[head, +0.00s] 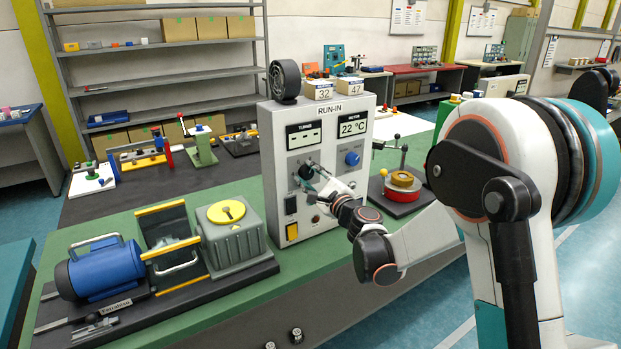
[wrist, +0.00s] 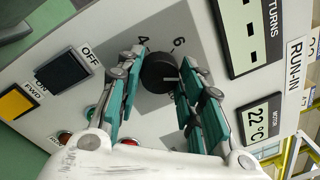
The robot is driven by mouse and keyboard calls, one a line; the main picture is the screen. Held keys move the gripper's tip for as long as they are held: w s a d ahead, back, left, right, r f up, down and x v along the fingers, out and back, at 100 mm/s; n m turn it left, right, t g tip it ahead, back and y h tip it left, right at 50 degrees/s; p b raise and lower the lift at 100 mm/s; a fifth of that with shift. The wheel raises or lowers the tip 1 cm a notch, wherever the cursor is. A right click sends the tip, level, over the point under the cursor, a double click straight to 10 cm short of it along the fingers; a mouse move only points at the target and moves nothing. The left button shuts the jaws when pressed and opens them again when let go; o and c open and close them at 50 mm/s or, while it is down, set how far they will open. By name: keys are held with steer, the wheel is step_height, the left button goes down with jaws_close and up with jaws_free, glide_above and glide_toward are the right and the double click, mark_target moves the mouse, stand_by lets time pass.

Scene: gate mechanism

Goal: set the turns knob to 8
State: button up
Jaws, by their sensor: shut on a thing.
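In the wrist view the knob (wrist: 157,73) sits between my fingers, with a white pointer mark facing the right finger. My gripper (wrist: 163,62) is shut on the knob, which also shows in the head view (head: 305,172). The TURNS display (head: 304,138) shows only dashes.
A blue knob (head: 352,158) sits to the right under the MOTOR display (head: 352,126), reading 22 °C. In the wrist view, a black OFF switch (wrist: 63,68) and a yellow button (wrist: 16,102) are at left. A blue motor (head: 100,270) stands left of the box.

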stand_by(0.4)
steer(key=o, duration=1.1)
steer(key=shift+f, duration=0.1)
steer(key=shift+c, duration=0.2)
steer(key=shift+s+d, duration=0.1)
steer(key=v, duration=1.1)
steer(key=shift+s+d, duration=0.2)
steer(key=shift+s, duration=0.15)
